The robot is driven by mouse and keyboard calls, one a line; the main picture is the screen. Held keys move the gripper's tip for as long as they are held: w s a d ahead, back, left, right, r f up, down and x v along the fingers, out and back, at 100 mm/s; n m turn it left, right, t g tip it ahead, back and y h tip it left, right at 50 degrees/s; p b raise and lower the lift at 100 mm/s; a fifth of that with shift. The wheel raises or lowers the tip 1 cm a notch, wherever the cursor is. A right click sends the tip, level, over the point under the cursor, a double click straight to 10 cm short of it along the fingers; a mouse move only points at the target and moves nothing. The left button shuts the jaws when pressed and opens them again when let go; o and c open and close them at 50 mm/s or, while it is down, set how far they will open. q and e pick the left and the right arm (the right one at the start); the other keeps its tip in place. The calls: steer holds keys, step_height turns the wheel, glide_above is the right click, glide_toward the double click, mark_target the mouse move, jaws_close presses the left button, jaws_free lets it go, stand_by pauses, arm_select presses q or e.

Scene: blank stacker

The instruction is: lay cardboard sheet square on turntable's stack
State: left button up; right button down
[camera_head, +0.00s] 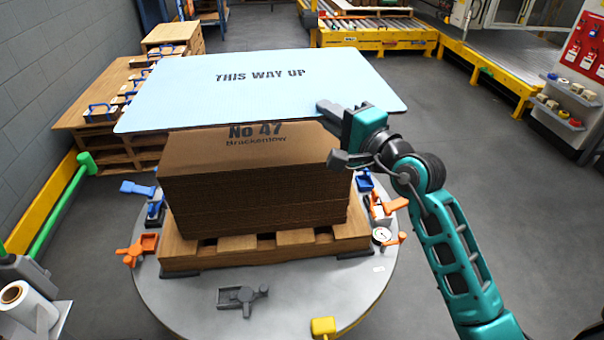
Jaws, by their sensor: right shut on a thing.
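A light blue sheet (255,90) printed "THIS WAY UP" lies flat over the rear of the brown cardboard stack (255,190). It is turned slightly relative to the stack and reaches past it to the left, right and back. The stack's front top strip, reading "No 47", is uncovered. I cannot tell whether the sheet touches the stack. My right gripper (337,130) is shut on the sheet at its front edge, right of the middle. The stack rests on a wooden pallet (265,255) on the round grey turntable (300,295). My left gripper is not in view.
Orange clamps (137,251), blue clamps (138,188), a dial gauge (381,235) and a yellow block (323,326) sit around the turntable's rim. A wooden bench (75,112) stands behind left. A yellow roller conveyor (380,35) is at the back. Floor on the right is clear.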

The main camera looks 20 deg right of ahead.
step_height(320, 180, down, 17)
steer(key=b, duration=0.7)
steer(key=c, duration=1.6)
jaws_free()
steer(key=shift+f, duration=0.15)
steer(key=o, duration=0.5)
steer(key=shift+c, duration=0.2)
